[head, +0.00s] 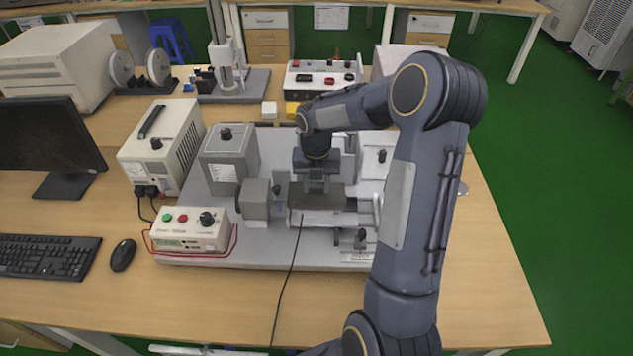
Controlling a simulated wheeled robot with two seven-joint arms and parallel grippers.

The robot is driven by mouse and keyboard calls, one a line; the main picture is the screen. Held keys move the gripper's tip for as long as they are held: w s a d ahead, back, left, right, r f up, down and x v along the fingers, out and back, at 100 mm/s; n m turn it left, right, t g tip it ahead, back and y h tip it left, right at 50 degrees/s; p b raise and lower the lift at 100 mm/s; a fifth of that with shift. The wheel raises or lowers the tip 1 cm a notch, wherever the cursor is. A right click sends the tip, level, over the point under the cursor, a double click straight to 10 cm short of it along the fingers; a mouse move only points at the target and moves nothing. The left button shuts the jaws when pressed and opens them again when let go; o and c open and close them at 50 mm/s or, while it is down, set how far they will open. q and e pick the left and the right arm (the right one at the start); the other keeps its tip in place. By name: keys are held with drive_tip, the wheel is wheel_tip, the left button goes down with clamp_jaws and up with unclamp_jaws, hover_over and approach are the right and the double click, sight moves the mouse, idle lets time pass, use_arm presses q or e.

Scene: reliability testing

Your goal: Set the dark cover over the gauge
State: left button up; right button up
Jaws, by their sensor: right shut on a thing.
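My right gripper (316,186) comes down from above at the middle of the test rig and is shut on the dark cover (299,198). The cover is a dark brown-grey piece that spans both sides of the fingers. Below it is a light, horizontal metal part of the rig (325,219), in line with the cylindrical grey housing (256,199) on the left. I cannot tell whether the cover touches this part or hangs just above it. The gauge cannot be clearly made out; the cover and my right arm hide part of the rig. My left gripper is not in view.
The rig stands on a grey base plate (215,259). A control box (189,229) with buttons sits at its front left. A grey box (229,158) and a cream power unit (162,147) stand behind. A black cable (290,268) runs over the front edge. The front right tabletop is clear.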

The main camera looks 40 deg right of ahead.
sight(316, 186)
drive_tip(key=o, duration=1)
wheel_tip(316, 186, up, 13)
drive_tip(key=s+a+r+m+t+y, duration=0.1)
drive_tip(key=s+a+r+m+t, duration=0.25)
drive_tip(key=s+a+m, duration=0.85)
drive_tip(key=shift+s+a+f+m+t+y, duration=0.45)
drive_tip(key=shift+s+a+m, duration=0.8)
drive_tip(key=shift+m, duration=1.7)
drive_tip(key=shift+s+a+f+m+t+y, duration=0.25)
drive_tip(key=shift+s+a+f+m+y, duration=0.4)
drive_tip(key=shift+s+m, duration=1.85)
drive_tip(key=shift+s+a+f+m+t+y, duration=0.35)
drive_tip(key=shift+s+a+f+m, duration=0.55)
drive_tip(key=shift+m, duration=2.55)
